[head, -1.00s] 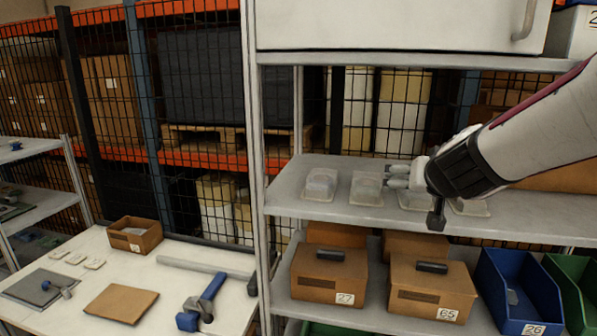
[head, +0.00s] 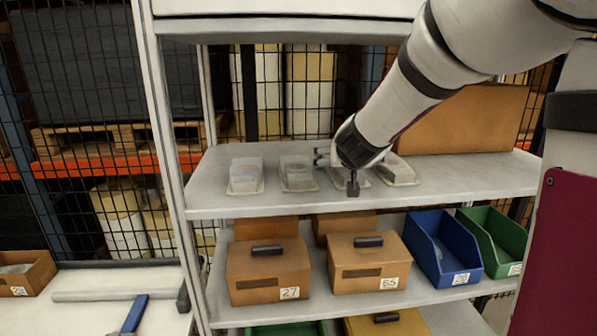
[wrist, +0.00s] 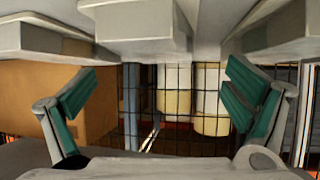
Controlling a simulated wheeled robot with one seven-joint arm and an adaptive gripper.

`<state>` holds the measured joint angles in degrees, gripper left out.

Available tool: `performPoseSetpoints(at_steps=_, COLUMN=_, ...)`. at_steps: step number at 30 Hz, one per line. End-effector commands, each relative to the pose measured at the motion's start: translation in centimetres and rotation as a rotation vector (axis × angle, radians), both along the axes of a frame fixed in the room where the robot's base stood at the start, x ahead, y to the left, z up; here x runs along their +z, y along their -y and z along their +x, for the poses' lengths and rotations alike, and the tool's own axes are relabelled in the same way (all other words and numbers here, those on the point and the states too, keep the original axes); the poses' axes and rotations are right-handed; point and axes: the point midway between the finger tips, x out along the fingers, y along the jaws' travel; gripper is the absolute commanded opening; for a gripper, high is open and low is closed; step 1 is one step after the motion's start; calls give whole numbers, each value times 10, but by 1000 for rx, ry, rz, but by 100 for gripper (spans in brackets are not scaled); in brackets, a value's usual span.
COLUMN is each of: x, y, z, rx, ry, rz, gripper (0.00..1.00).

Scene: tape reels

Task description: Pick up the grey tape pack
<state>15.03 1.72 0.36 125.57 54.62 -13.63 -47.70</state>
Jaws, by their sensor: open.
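Several clear-wrapped packs in shallow trays stand in a row on the upper grey shelf (head: 450,183) in the head view. The leftmost pack (head: 246,176) looks grey with a bluish tint. The second pack (head: 298,174) looks grey. The third pack (head: 360,177) is partly hidden by my arm, and the rightmost pack (head: 400,170) looks grey-beige. I cannot tell which is the grey tape pack. My gripper (head: 319,157) is open, pointing left, close to the second and third packs. In the wrist view its green-padded fingers (wrist: 160,97) are apart with nothing between them.
A large cardboard box (head: 460,120) stands behind the packs at right. The lower shelf holds brown boxes (head: 268,272), a blue bin (head: 440,250) and a green bin (head: 495,240). Wire mesh stands behind.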

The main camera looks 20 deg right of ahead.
Motion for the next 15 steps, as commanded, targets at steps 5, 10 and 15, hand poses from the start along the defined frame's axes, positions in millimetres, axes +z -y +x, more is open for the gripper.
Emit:
performPoseSetpoints(at_steps=5, x=-8, y=7, z=13, rx=-2, ry=1, rz=-1, gripper=96)
performPoseSetpoints(at_steps=10, x=-21, y=17, z=33, rx=-2, ry=0, rz=-1, gripper=96)
performPoseSetpoints(at_steps=15, x=-25, y=21, z=41, rx=0, ry=0, rz=0, gripper=96)
